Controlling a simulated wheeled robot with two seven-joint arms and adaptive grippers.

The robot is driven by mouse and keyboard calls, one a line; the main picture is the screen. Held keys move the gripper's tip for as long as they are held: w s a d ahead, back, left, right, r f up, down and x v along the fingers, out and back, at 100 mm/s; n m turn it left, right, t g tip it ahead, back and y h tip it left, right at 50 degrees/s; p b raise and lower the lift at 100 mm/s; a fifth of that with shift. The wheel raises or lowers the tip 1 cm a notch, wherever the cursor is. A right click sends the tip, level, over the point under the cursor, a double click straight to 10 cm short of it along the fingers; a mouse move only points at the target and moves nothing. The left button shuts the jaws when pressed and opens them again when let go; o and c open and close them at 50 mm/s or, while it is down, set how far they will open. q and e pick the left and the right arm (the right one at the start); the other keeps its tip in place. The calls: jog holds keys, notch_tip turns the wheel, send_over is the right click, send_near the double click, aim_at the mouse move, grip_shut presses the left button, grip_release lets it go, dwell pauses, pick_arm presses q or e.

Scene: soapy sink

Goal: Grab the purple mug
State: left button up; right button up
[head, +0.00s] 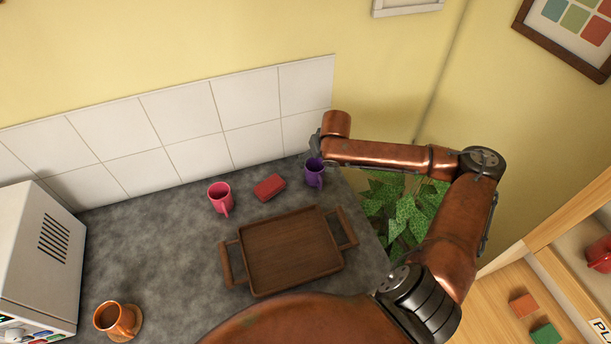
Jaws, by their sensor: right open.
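The purple mug (314,174) stands at the back right corner of the grey counter, close to the tiled wall. My right gripper (315,148) is open at the mug's upper edge and covers part of its rim. Its fingers are small and dark here, so I cannot tell whether they touch the mug or reach around it. My left gripper is not in view.
A pink mug (220,197) and a red block-like item (269,188) are left of the purple mug. A wooden tray (291,251) lies in front. An orange mug (115,319) and a white appliance (38,258) are at left. A leafy plant (408,215) is beyond the counter's right edge.

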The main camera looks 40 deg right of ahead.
aim_at(315, 165)
jog(key=shift+w+d+f, duration=0.1)
jog(key=shift+d+f, duration=0.15)
jog(key=shift+f, duration=0.35)
jog(key=x, duration=0.6)
jog(key=shift+w+f, duration=0.15)
jog(key=shift+w, duration=0.15)
jog(key=shift+c, duration=0.5)
jog(key=c, duration=1.4)
